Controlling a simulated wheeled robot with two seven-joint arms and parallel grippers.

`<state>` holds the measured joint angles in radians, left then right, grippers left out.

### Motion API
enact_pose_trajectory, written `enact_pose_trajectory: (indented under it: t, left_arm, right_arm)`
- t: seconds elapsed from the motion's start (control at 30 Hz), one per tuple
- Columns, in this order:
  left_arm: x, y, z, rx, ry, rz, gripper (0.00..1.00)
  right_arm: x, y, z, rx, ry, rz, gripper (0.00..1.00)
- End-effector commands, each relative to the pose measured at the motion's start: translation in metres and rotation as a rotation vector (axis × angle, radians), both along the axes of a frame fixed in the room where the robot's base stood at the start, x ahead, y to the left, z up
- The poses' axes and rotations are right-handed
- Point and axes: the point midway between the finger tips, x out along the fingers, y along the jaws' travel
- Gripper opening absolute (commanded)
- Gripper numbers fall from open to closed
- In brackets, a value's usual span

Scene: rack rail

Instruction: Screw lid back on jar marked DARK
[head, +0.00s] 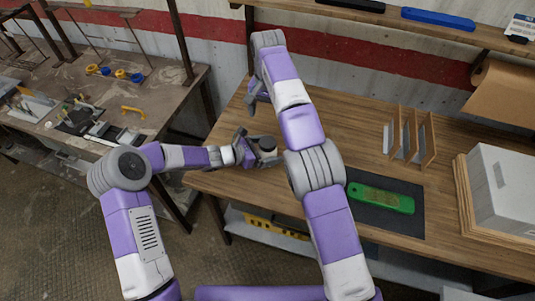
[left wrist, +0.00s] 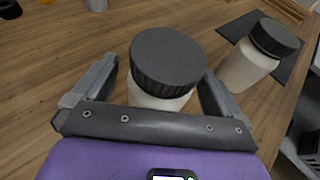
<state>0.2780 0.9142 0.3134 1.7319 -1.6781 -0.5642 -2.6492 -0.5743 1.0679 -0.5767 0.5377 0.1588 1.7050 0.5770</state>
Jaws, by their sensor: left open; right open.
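A pale jar with a dark ribbed lid (left wrist: 168,62) stands on the wooden table between the fingers of my left gripper (left wrist: 158,85). The fingers are open on both sides of it; I cannot tell whether they touch it. In the head view the dark lid (head: 267,143) shows above my left gripper (head: 258,155). A second pale jar (left wrist: 245,66) with a dark lid (left wrist: 275,38) stands to the right in the left wrist view; I do not make it out in the head view. No DARK marking is readable. My right gripper (head: 254,97) is open, farther back over the table.
A dark mat (head: 412,225) bears a green object (head: 381,198). Wooden upright dividers (head: 409,138) and a grey box (head: 501,190) stand to the right. A shelf (head: 375,14) runs along the back. My right arm crosses the table's middle.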

Motion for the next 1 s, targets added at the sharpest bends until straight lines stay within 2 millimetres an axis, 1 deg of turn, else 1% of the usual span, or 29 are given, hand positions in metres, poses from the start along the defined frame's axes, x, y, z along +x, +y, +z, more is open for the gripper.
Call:
enact_pose_trajectory:
  t: [0.13,0.3,0.5,0.63,1.0]
  left_arm:
    - [-0.004,0.011,0.004,0.003,-0.001,0.002,1.00]
    - [-0.017,0.036,0.015,0.003,-0.001,0.005,1.00]
    - [-0.029,0.058,0.024,0.001,0.000,0.003,1.00]
    - [-0.032,0.063,0.026,0.001,0.000,0.001,1.00]
    - [-0.032,0.063,0.026,0.000,0.000,0.000,1.00]
  right_arm:
    - [0.000,0.000,0.000,0.000,0.000,0.000,0.89]
    - [0.000,0.000,0.000,0.000,0.000,0.000,0.89]
    - [0.000,0.000,0.001,0.000,0.000,0.000,0.89]
    - [0.000,0.000,0.001,0.000,0.000,0.000,0.89]
    - [0.000,0.000,0.001,0.000,0.000,0.000,0.89]
